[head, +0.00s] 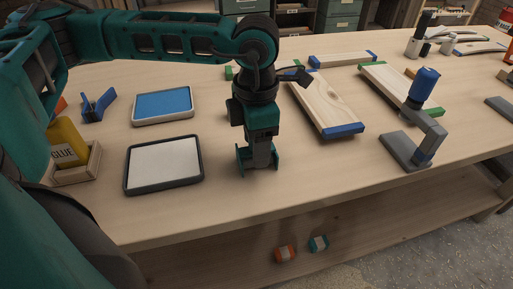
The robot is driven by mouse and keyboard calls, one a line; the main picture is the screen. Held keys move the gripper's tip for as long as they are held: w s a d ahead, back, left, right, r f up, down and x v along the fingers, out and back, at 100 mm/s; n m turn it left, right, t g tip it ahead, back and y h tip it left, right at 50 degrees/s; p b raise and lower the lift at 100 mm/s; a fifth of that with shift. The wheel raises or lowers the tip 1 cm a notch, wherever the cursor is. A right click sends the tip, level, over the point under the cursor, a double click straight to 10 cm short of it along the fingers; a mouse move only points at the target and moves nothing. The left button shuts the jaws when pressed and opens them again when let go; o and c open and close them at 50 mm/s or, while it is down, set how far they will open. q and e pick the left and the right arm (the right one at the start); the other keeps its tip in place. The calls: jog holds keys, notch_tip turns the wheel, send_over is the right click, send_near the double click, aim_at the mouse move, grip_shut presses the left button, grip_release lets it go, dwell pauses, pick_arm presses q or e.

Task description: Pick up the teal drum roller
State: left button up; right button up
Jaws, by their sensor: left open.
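My left gripper (259,168) hangs fingers down over the front part of the workbench, right of the white pad. Its two teal fingers are apart, and I see no object held between them. A small teal piece with a pale band (319,243) lies low under the bench top, on the lower shelf, below and right of the gripper. It may be the teal drum roller, but it is too small to be sure. A similar orange-red piece (285,254) lies just left of it. My right gripper is not in view.
The workbench (225,220) bears a white pad (164,163), a blue pad (162,104), a yellow glue container (66,145) in a wooden box, a board with blue ends (325,100) and a grey stand with a blue top (423,90). The bench's front strip is clear.

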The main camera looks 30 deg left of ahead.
pick_arm(q)
jog(key=shift+c, duration=0.4)
grip_shut()
jog(key=shift+r, duration=0.15)
notch_tip(320, 180, up, 20)
jog(key=p, duration=0.1)
jog(key=shift+p, duration=0.35)
jog(key=c, duration=0.5)
grip_release()
jog(key=shift+c, duration=0.2)
jog(key=c, duration=0.4)
